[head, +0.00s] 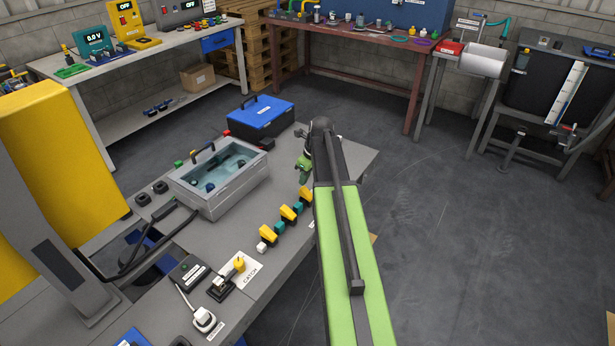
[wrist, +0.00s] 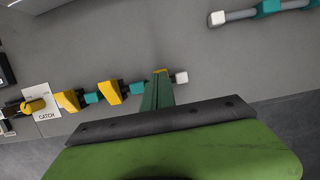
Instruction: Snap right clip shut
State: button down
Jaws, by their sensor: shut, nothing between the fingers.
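A row of three yellow clips with teal blocks between them runs along the bench. The right clip (head: 305,195) is at the far end of the row in the head view, close to my arm. The middle clip (head: 288,213) and left clip (head: 268,235) stand tilted up. In the wrist view my gripper (wrist: 160,78) is shut and empty, its fingers reaching over the right clip (wrist: 161,71). Only a yellow edge of that clip shows past the fingertips, so contact and how far it is closed cannot be told. A white end block (wrist: 181,78) sits just beyond it.
A CATCH card (wrist: 42,115) with a yellow-tipped lever lies left of the row. Another teal row with a white end (wrist: 217,18) lies at upper right in the wrist view. A grey water tray (head: 218,180) and blue toolbox (head: 260,116) stand behind the row.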

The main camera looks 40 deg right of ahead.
jog(key=p+v, duration=1.3)
jog(key=v, duration=0.1)
jog(key=shift+w+p, duration=0.25)
jog(key=shift+p, duration=0.1)
jog(key=shift+a+r, duration=0.1)
